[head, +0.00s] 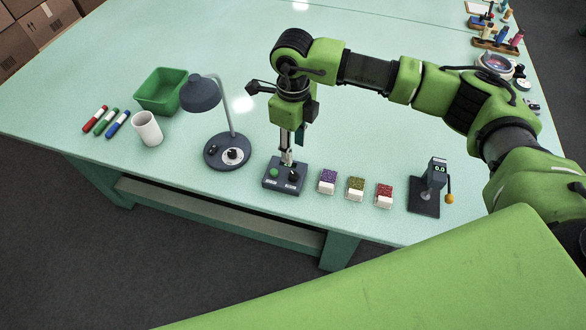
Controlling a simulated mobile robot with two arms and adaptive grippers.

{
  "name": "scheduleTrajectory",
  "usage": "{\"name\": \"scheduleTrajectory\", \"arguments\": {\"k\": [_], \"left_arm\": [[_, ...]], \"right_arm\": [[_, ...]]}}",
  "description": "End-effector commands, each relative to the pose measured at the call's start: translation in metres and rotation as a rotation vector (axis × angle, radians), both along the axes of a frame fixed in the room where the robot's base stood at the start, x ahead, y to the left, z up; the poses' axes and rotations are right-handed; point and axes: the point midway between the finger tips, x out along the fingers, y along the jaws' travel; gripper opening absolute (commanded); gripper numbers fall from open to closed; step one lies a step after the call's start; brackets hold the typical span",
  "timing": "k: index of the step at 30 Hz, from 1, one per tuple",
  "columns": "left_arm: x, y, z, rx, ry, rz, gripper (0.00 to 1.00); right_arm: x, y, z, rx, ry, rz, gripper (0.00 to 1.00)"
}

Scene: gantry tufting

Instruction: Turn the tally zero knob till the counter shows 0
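A dark control box (273,185) with a green button (273,173) and a black knob (294,177) sits near the table's front edge. Its small labels are unreadable. My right gripper (287,157) points down just above and behind the box, close to the knob; contact and finger gap are too small to tell. A dark device (424,201) stands further right, with a small lit display (439,169) that seems to read 0.0 and an orange-handled lever (449,198). Which knob is the tally zero knob cannot be told from the labels. My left gripper is out of view.
A desk lamp (201,95) stands left of the control box. Three small tubs, purple (327,176), olive (355,184) and red (384,191), stand right of it. A white cup (147,129), markers (106,121) and a green bin (161,103) are at left. The table's middle is clear.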

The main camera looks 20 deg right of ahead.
Motion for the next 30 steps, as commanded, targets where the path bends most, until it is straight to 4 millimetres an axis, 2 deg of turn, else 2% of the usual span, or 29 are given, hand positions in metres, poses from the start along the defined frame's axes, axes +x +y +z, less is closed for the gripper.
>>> {"name": "scheduleTrajectory", "arguments": {"k": [1,9,15,21,29,30], "left_arm": [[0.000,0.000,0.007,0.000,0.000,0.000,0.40],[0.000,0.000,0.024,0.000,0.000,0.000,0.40],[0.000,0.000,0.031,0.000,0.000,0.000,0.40],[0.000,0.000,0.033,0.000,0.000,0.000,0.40],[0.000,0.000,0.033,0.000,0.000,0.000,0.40],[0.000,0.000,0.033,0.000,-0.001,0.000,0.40]], "right_arm": [[-0.002,0.000,-0.008,-0.001,0.007,0.000,0.36],[-0.002,0.001,-0.066,0.002,0.006,0.000,0.36],[-0.001,0.001,-0.098,0.003,0.004,0.001,0.36],[-0.001,0.001,-0.112,0.004,0.002,0.001,0.36],[-0.001,0.001,-0.113,0.004,0.001,0.001,0.36],[-0.001,0.001,-0.113,0.004,0.001,0.001,0.28]]}}
